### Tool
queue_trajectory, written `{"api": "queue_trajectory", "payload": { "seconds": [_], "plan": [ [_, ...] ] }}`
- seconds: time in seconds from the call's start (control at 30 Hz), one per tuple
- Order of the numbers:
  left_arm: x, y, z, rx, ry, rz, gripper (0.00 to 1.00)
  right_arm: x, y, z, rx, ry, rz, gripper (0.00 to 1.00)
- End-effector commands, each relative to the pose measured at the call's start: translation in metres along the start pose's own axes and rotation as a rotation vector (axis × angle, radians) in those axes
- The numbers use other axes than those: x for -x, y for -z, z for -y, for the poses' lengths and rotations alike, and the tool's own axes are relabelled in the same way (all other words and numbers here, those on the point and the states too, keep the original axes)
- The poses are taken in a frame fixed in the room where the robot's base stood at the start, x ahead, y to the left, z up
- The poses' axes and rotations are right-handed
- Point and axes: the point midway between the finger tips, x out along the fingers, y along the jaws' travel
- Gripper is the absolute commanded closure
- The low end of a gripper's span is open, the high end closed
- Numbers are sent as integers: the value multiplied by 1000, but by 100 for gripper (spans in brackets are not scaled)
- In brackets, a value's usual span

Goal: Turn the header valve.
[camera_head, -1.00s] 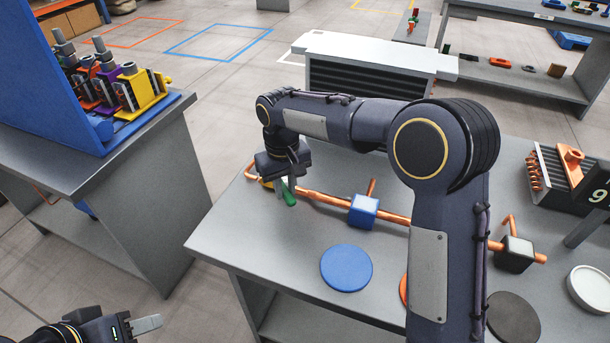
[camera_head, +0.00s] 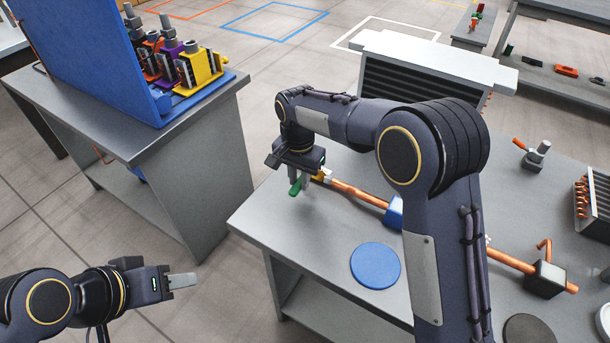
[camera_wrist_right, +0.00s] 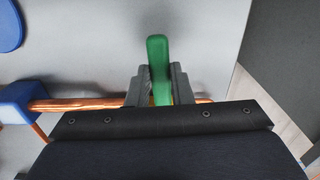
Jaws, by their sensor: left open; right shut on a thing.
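The header valve's green handle (camera_head: 296,186) is at the left end of a copper pipe (camera_head: 355,193) on the grey table. My right gripper (camera_head: 307,181) is shut on this handle from above. In the right wrist view the green handle (camera_wrist_right: 158,60) stands between the two fingers of my right gripper (camera_wrist_right: 160,88), its far end sticking out beyond them. A small yellow part (camera_head: 319,177) shows beside the fingers; the rest of the valve body is hidden by the gripper. My left gripper (camera_head: 183,281) is open and empty at the lower left, off the table.
A blue block (camera_head: 394,212) sits on the pipe, partly behind my right arm. A blue disc (camera_head: 375,265) lies on the table (camera_head: 310,240) in front. A black block (camera_head: 546,279) is on the right. A bench (camera_head: 95,115) with a blue panel stands at the left.

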Motion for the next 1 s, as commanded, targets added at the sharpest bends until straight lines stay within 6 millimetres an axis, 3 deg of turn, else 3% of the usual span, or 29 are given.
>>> {"api": "queue_trajectory", "payload": {
  "seconds": [0.7, 0.73, 0.87, 1.0],
  "plan": [
    [4, 2, -2, 0, 0, 0, 58, 2, 2, 7, -72, 6, -4, 100],
    [4, 2, -2, 0, 0, 0, 58, 2, 2, 7, -72, 6, -4, 77],
    [4, 2, -2, 0, 0, 0, 58, 1, 1, 7, -71, 5, -3, 60],
    [4, 2, -2, 0, 0, 0, 58, 1, 1, 6, -70, 3, -2, 58]
  ]
}}
